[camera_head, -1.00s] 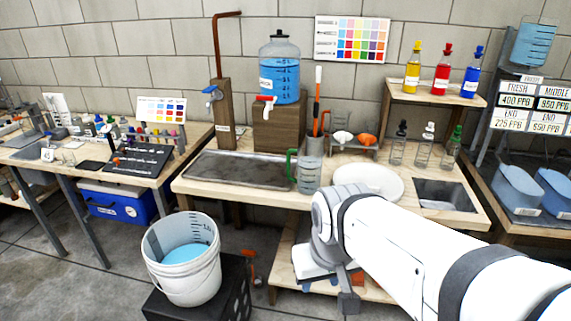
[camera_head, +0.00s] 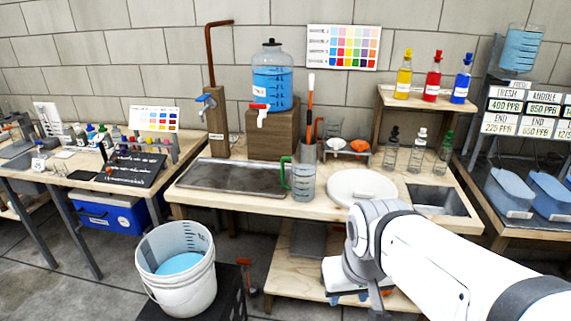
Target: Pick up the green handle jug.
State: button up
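The green handle jug (camera_head: 303,182) is a clear jug with graduation marks, standing upright on the front part of the wooden workbench (camera_head: 238,205). Its green handle (camera_head: 284,173) points left. My white arm reaches in from the lower right. My gripper (camera_head: 376,298) is at the arm's end, in front of the bench's lower shelf, below and to the right of the jug and apart from it. Its fingers are small and partly hidden, so its opening cannot be told.
A white plate (camera_head: 350,184) lies right of the jug, and a metal tray (camera_head: 232,175) left. Tall sticks (camera_head: 311,100) rise behind it. A blue water dispenser (camera_head: 272,82) stands on a block. A white bucket (camera_head: 176,285) stands lower left.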

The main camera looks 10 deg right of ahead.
aim_at(298, 177)
jog(key=i, duration=1.4)
jog(key=u, duration=0.1)
